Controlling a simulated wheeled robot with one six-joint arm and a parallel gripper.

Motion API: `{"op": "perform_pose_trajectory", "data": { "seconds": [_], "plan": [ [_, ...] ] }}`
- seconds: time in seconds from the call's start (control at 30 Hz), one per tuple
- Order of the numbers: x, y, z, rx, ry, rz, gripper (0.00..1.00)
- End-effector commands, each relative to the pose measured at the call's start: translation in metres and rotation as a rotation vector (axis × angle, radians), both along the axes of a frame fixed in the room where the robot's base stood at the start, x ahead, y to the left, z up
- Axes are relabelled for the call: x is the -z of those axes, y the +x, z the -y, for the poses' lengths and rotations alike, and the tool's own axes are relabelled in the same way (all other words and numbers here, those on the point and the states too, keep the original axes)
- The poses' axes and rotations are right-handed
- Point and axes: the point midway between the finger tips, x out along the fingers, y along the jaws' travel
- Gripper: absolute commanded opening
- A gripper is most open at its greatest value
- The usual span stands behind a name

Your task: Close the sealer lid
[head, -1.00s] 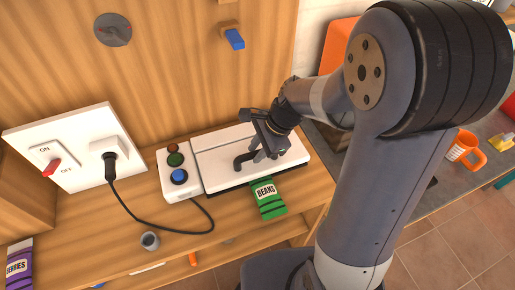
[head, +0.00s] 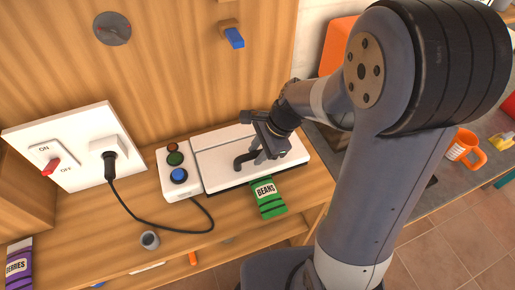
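The white sealer (head: 214,172) stands on the wooden counter in the head view, with a control block (head: 178,177) at its left bearing red, green and blue buttons. Its lid (head: 222,150) looks flat and down, lying along the sealer's body. A dark handle (head: 243,161) stands on the sealer's top. My gripper (head: 262,155) is over the lid, right at the handle's right end. I cannot tell whether its fingers are around the handle or only beside it. A green BEANS bag (head: 268,198) lies at the sealer's front edge, its top end against or under it.
A wall panel (head: 60,150) with a red ON/OFF switch and a plugged-in black cable is at left. A purple BERRIES bag (head: 19,262) is at lower left.

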Motion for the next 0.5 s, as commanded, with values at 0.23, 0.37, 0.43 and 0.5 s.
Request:
{"op": "perform_pose_trajectory", "data": {
  "seconds": [0.23,0.37,0.43,0.5],
  "plan": [
    [-0.0005,0.0008,-0.0002,0.001,0.001,0.003,0.41],
    [-0.0010,0.0010,-0.0002,0.002,0.001,0.003,0.41],
    [-0.0028,0.0014,0.0005,0.002,0.002,0.004,0.41],
    [-0.0079,0.0017,0.0026,0.002,0.002,0.008,0.41]
  ]
}}
